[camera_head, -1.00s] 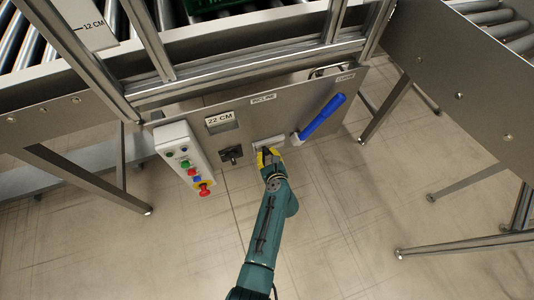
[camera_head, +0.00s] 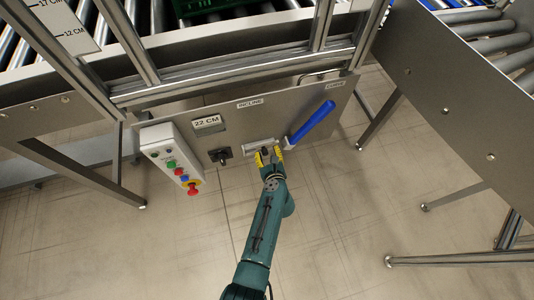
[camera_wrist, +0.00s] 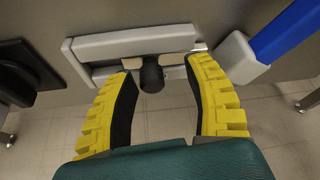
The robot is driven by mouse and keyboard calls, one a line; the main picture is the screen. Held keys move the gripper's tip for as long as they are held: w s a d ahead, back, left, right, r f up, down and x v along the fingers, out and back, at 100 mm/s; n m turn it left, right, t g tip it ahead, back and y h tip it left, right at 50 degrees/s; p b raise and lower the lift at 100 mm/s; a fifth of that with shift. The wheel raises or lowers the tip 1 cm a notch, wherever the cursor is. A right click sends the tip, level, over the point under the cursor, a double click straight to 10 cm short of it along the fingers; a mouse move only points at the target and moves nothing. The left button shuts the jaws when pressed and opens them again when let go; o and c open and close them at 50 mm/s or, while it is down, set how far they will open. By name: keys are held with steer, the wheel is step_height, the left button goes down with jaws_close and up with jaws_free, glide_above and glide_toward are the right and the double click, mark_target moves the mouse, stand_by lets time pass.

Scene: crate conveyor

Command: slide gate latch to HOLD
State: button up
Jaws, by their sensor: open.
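The gate latch is a pale slotted housing (camera_wrist: 115,45) on the metal panel, with a dark round knob (camera_wrist: 152,74) sticking out of its slot. In the head view the housing (camera_head: 260,144) sits below the "RECLINE"-like label, partly hidden by my gripper. My gripper (camera_wrist: 155,85) is open, with its yellow fingers on either side of the knob in the wrist view. A gap shows between the knob and each finger. In the head view my gripper (camera_head: 267,154) is right in front of the latch. No HOLD marking is readable.
A blue lever (camera_head: 312,122) slants up close on the right; its base is near my right finger. A black rotary switch (camera_head: 220,155) is to the left, then a button box (camera_head: 172,157) with a red stop button. The floor in front is clear.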

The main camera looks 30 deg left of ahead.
steer(key=shift+s+a+f, duration=0.1)
steer(key=shift+s+a, duration=0.05)
steer(key=shift+s, duration=0.05)
steer(key=v, duration=1.2)
